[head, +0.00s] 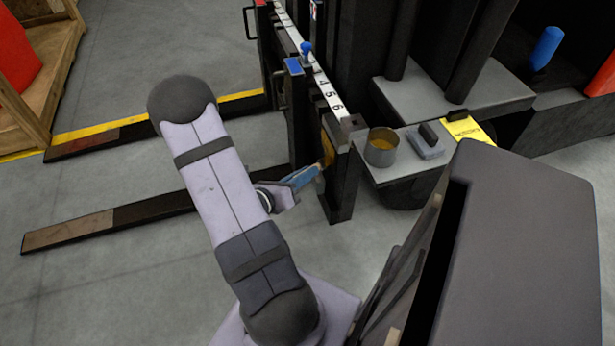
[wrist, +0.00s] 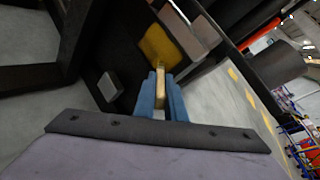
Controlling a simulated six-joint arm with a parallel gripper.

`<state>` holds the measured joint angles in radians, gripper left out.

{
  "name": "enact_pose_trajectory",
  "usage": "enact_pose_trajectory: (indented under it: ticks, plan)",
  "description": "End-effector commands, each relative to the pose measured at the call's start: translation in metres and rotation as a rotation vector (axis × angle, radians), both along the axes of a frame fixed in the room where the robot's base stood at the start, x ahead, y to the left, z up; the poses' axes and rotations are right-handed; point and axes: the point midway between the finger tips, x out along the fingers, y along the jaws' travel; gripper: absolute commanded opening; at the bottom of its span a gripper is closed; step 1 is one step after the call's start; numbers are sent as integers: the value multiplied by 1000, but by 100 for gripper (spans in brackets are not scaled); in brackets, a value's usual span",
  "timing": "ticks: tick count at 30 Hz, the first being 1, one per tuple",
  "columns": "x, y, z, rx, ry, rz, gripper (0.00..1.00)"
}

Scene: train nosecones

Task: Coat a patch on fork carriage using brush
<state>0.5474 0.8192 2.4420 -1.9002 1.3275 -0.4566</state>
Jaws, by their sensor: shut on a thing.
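The black fork carriage (head: 341,190) stands upright in the middle of the head view, with a white numbered scale along its top. My gripper (head: 312,171) is at its left face, its blue fingers shut on the brush. In the wrist view, the brush's pale wooden handle (wrist: 161,96) sits between the fingertips (wrist: 162,84) and points at the carriage (wrist: 118,45). A yellow-orange patch (wrist: 158,46) shows on the dark surface just beyond the brush. The brush tip seems to touch or nearly touch it; I cannot tell which. The bristles are hard to make out.
A metal tin (head: 380,153) with orange-yellow contents stands on a grey shelf right of the carriage, beside a grey block with a dark handle (head: 428,143). A yellow sign (head: 467,131) lies behind. Two forks (head: 110,226) extend left over open floor.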

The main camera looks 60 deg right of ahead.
Motion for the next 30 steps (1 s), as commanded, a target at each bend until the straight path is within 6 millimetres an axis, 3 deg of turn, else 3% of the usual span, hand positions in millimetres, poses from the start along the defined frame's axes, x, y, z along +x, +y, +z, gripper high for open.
enact_pose_trajectory:
  ticks: [30]
  plan:
    - [32,-34,0,0,-1,0,0]
